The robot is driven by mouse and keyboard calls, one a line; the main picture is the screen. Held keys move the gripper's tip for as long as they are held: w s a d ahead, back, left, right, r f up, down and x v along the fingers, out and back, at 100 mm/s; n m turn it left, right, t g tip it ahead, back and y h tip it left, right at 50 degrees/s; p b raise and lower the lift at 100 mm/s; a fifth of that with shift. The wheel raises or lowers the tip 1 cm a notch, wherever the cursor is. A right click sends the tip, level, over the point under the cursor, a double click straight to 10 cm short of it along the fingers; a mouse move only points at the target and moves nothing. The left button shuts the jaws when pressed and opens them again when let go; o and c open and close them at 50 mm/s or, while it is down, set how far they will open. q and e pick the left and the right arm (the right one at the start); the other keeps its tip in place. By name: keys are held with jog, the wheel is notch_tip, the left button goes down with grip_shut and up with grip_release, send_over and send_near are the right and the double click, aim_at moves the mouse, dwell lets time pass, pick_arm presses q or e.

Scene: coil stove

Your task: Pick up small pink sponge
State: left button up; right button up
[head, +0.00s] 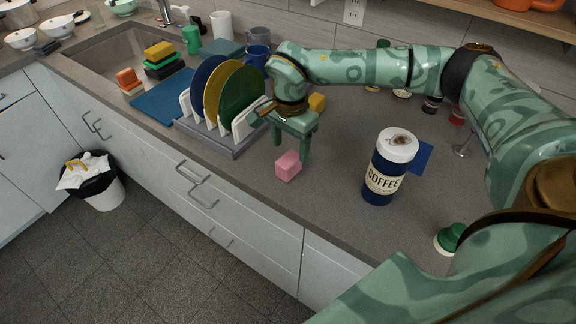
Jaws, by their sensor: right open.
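The small pink sponge (288,166) sits on the grey counter, near its front edge and to the right of the dish rack. My right gripper (291,150) is just above and behind the sponge, pointing down. Its two fingers are apart, one at the left and one reaching down by the sponge's right side. The gripper is open and holds nothing that I can see. Whether a finger touches the sponge cannot be told. My left gripper does not show.
A dish rack (232,147) with upright plates stands close on the left of my gripper. A blue coffee canister (386,172) stands to the right. A yellow block (317,102) lies behind. Bare counter lies between the sponge and the canister.

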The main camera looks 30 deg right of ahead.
aim_at(289, 158)
jog(key=shift+s+f, duration=0.1)
jog(key=shift+f, duration=0.55)
jog(key=shift+a+f, duration=0.15)
jog(key=shift+f, duration=0.2)
notch_tip(289, 158, down, 5)
jog(key=shift+a+r+b, duration=0.15)
jog(key=shift+r+b, duration=0.05)
jog(key=shift+b, duration=0.45)
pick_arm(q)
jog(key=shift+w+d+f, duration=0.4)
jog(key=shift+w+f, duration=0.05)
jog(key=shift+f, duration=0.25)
pick_arm(e)
jog(key=shift+r, duration=0.1)
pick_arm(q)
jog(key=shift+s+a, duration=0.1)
pick_arm(e)
jog(key=shift+s, duration=0.1)
jog(key=c, duration=1.1)
